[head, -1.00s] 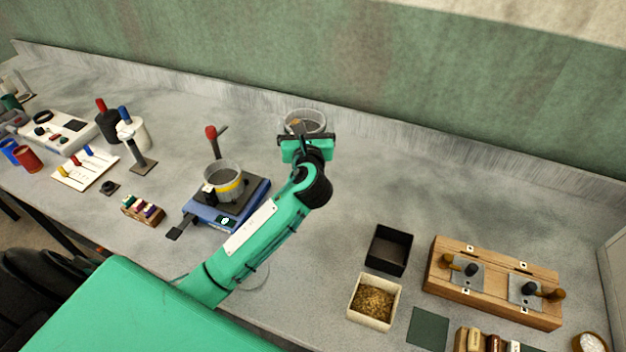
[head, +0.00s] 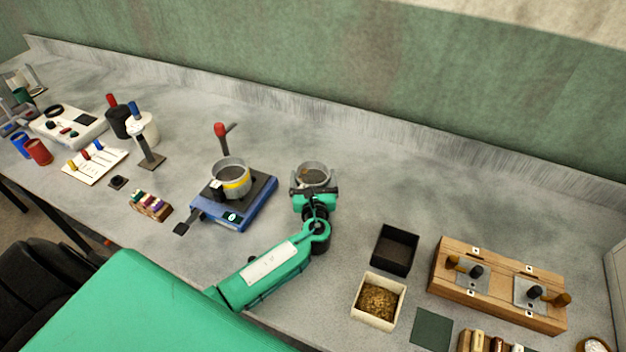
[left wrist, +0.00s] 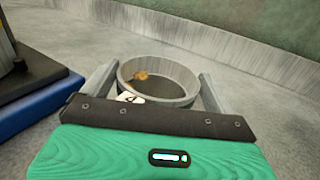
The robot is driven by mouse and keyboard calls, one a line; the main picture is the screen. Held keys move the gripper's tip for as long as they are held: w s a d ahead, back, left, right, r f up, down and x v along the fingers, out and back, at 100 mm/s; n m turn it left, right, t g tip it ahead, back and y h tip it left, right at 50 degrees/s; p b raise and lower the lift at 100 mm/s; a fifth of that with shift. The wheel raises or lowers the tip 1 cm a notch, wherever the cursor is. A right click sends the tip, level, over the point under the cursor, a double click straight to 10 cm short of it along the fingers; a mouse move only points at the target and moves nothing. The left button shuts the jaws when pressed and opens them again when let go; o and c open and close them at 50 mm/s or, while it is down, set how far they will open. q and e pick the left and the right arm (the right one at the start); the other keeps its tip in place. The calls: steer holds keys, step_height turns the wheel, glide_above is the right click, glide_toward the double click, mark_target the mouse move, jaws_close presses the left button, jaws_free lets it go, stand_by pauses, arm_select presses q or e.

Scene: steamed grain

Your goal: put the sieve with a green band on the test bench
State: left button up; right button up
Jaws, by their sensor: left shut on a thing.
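A round grey sieve (head: 313,175) is between the fingers of my left gripper (head: 314,188), just right of the blue device. In the left wrist view the sieve (left wrist: 175,95) sits between both fingers, with a white tag on its near side and a small orange-brown bit inside. I cannot make out a coloured band on it; the gripper hides its near side. I cannot tell whether it touches the grey bench top (head: 330,275). Another sieve, with a yellow band (head: 236,186), stands on the blue device. My right gripper is not in view.
The blue device (head: 244,215) stands close to the left of the held sieve. A black box (head: 395,250), a grain box (head: 369,318) and a wooden block with knobs (head: 447,282) are on the right. Bare bench lies behind and right of the held sieve.

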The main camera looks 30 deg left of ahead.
arm_select(q)
steer(key=shift+f, duration=0.35)
steer(key=shift+f+b, duration=0.45)
steer(key=shift+f, duration=0.15)
steer(key=o, duration=1.6)
steer(key=shift+r, duration=0.15)
